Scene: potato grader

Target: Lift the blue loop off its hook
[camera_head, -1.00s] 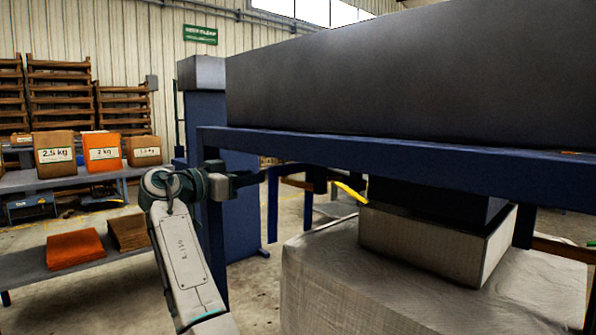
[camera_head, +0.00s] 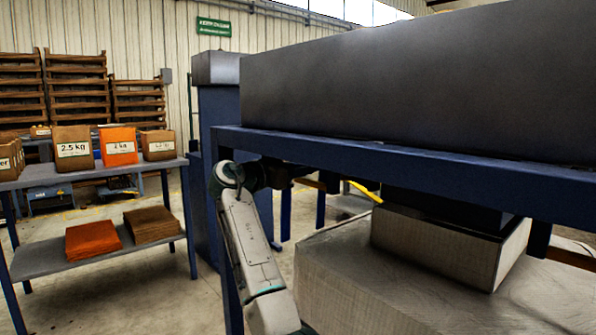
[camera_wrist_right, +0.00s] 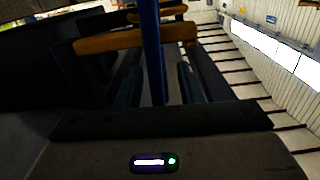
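My right gripper (camera_head: 278,174) is a dark shape under the front blue beam in the head view, and its fingertips are hard to make out there. In the right wrist view its two dark fingers (camera_wrist_right: 158,88) stand apart with a gap between them. A blue upright strip (camera_wrist_right: 152,45) shows in that gap, with space on both sides. I cannot tell whether this strip is the blue loop or a post of the frame. No loop or hook can be clearly identified in the head view. My left gripper is out of view.
The blue machine frame's beam (camera_head: 400,168) carries a long grey housing (camera_head: 400,85) just above my right gripper. A yellow bar (camera_head: 364,191) sticks out beyond it. A pale block (camera_head: 335,275) stands to the right. A shelf (camera_head: 100,180) with cartons is at left.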

